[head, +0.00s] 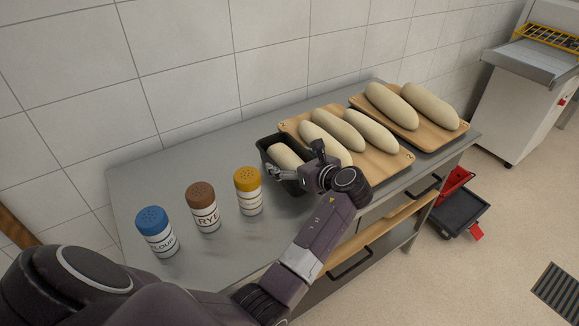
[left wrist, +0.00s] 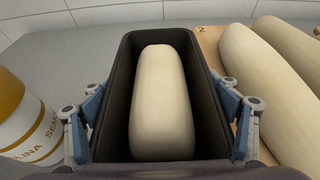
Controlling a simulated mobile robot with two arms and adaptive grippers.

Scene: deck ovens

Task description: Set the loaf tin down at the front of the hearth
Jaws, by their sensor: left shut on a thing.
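The black loaf tin (head: 262,146) is at the middle of the steel counter in the head view, with a pale dough loaf (head: 284,156) inside. My left gripper (head: 297,163) is shut on the tin. In the left wrist view the tin (left wrist: 122,72) lies lengthwise between the two fingers, one against each long side. The tin looks level; I cannot tell whether it rests on the counter or is just above it. My left arm hides part of its near end. No oven hearth shows. My right gripper is not in view.
On the steel counter (head: 135,186), blue (head: 156,233), brown (head: 203,208) and yellow (head: 248,192) shakers stand left of the tin. A wooden board (head: 383,166) with loaves is close on its right, another board (head: 440,137) beyond. A tiled wall is behind. A black-and-red cart (head: 455,215) is on the floor.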

